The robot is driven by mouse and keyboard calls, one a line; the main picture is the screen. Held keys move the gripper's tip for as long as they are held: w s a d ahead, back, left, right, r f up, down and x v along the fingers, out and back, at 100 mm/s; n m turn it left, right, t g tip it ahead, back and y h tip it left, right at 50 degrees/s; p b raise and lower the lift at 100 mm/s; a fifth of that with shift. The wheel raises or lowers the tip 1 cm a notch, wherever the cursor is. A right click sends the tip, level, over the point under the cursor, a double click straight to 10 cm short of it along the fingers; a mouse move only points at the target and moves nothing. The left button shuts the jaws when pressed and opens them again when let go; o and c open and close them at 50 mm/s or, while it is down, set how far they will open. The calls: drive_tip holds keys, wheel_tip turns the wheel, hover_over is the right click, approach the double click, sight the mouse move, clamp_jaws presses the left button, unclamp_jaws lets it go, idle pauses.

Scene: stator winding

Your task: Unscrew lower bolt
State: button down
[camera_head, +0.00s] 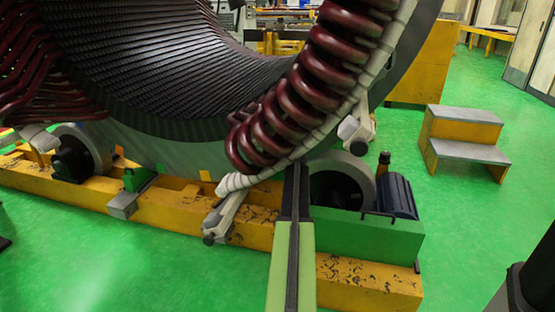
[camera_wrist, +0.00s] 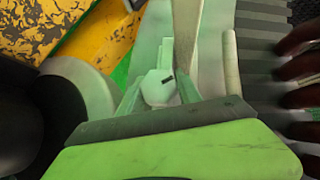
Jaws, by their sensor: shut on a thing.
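In the wrist view, the lower bolt (camera_wrist: 157,86) shows as a pale hex-like head with a small dark mark. My gripper (camera_wrist: 160,97) has its two pale green fingers on either side of the head and is shut on it. In the head view, my green and dark arm reaches up to the lower edge of the stator (camera_head: 165,150), close to the red coil loops (camera_head: 318,80). The bolt and the fingertips cannot be made out in the head view.
A yellow beam (camera_head: 360,283) runs under the stator. A grey roller (camera_head: 340,180) and a dark motor (camera_head: 393,195) on a green block stand right of my arm. A pale bracket (camera_head: 226,213) sticks out at left. Yellow steps (camera_head: 463,140) stand at right on open green floor.

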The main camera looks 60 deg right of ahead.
drive_tip(key=shift+w+a, duration=0.1)
drive_tip(key=shift+a, duration=0.05)
drive_tip(key=c, duration=0.8)
unclamp_jaws()
drive_tip(key=shift+c, duration=0.2)
drive_tip(key=p+v, duration=0.8)
drive_tip(key=v, duration=0.9)
drive_tip(key=shift+r, duration=0.25)
